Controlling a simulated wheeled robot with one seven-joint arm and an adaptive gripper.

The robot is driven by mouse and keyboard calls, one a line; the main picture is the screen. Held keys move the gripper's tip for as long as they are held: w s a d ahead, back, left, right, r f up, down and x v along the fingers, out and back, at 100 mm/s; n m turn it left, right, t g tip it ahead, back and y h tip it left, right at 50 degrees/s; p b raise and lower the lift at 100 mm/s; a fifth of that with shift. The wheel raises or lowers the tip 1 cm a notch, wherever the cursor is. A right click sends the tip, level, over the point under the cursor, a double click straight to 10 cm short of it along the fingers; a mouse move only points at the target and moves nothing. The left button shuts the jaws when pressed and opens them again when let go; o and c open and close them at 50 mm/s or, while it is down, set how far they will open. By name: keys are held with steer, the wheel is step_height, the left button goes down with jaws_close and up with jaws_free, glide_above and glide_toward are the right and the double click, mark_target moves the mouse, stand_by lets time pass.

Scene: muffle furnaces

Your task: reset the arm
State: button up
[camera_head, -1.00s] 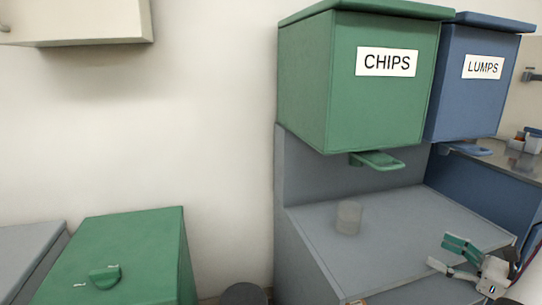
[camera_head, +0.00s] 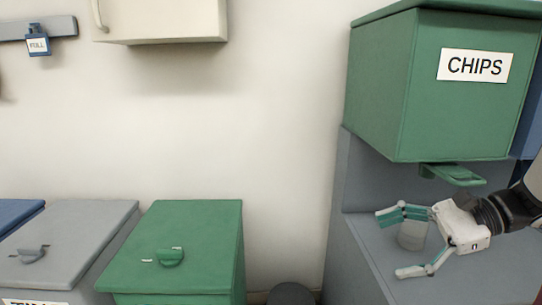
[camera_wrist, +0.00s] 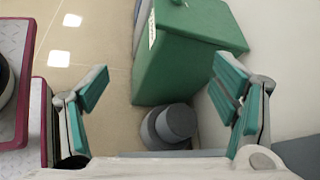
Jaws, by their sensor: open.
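My gripper (camera_head: 388,243) is open at the right of the head view, with its white palm and teal-padded fingers spread and pointing left. It is in front of the grey stand, below the green CHIPS bin (camera_head: 440,95). A small grey cylinder (camera_head: 411,236) stands on the grey shelf (camera_head: 480,270), partly hidden behind my gripper.
A lidded green bin (camera_head: 185,240), a grey bin (camera_head: 75,235) and a blue bin (camera_head: 15,212) stand at the lower left. A round grey container (camera_head: 290,294) is on the floor. A wall cabinet (camera_head: 165,18) hangs above. A blue tag marked FULL (camera_head: 38,42) hangs on a rail.

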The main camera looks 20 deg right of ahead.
steer(key=s+a+r+n+g+h, duration=0.1)
steer(key=s+a+n+g+h, duration=0.25)
steer(key=s+a+n, duration=0.35)
steer(key=s+a+r+n+g+h, duration=0.15)
steer(key=s+a+n+g, duration=0.3)
steer(key=a, duration=0.45)
steer(key=s+d+f+n+t+h, duration=0.1)
steer(key=s+f+n+t+h, duration=0.1)
steer(key=s+n+h, duration=0.5)
step_height(320, 180, up, 31)
steer(key=t+p, duration=0.4)
steer(key=p, duration=2.5)
steer(key=shift+s+d+n+y+p, duration=0.15)
steer(key=shift+d+n+y+p, duration=0.1)
steer(key=shift+n+y+p, duration=0.1)
steer(key=shift+d, duration=0.1)
